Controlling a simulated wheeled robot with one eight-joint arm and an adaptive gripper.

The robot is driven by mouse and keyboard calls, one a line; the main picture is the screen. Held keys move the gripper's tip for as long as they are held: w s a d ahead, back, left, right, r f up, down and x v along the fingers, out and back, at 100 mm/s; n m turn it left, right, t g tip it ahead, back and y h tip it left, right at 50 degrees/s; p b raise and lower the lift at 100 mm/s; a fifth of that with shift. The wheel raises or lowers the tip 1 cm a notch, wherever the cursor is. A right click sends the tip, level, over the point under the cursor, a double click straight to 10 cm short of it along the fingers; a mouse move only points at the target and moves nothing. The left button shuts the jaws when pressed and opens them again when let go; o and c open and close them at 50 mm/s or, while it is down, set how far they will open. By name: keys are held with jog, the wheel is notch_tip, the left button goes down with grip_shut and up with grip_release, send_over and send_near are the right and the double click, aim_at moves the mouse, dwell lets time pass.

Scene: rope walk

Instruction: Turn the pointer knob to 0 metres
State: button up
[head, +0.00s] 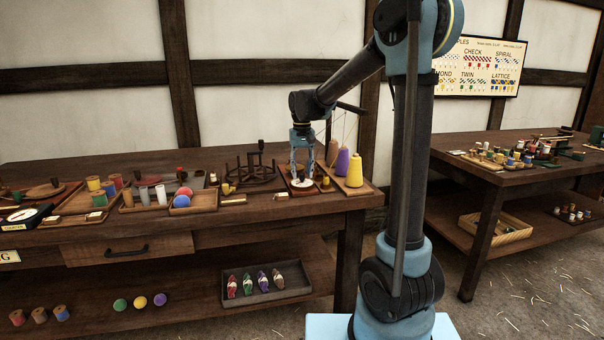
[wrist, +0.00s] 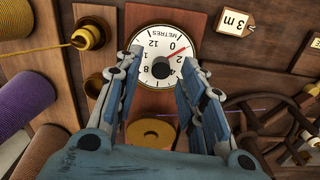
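The round white dial (wrist: 152,44), marked METRES with black numbers, sits on a reddish-brown board (wrist: 190,16) in the wrist view. Its dark pointer knob (wrist: 161,70) is at the centre. The red pointer (wrist: 178,52) slants up to the right, between the 0 and the 2. My gripper (wrist: 161,60) is open over the dial, one finger on each side of the knob, with gaps between. The fingers hide parts of the dial's left and right sides. In the head view, my gripper (head: 303,164) points down above the small white dial (head: 302,184) on the workbench.
Thread cones (head: 355,172) stand right of my gripper in the head view. A blue-and-red ball tray (head: 193,208) is left.

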jog(key=shift+f, duration=0.25)
grip_shut()
jog(key=n, duration=0.4)
dwell(0.4)
grip_release()
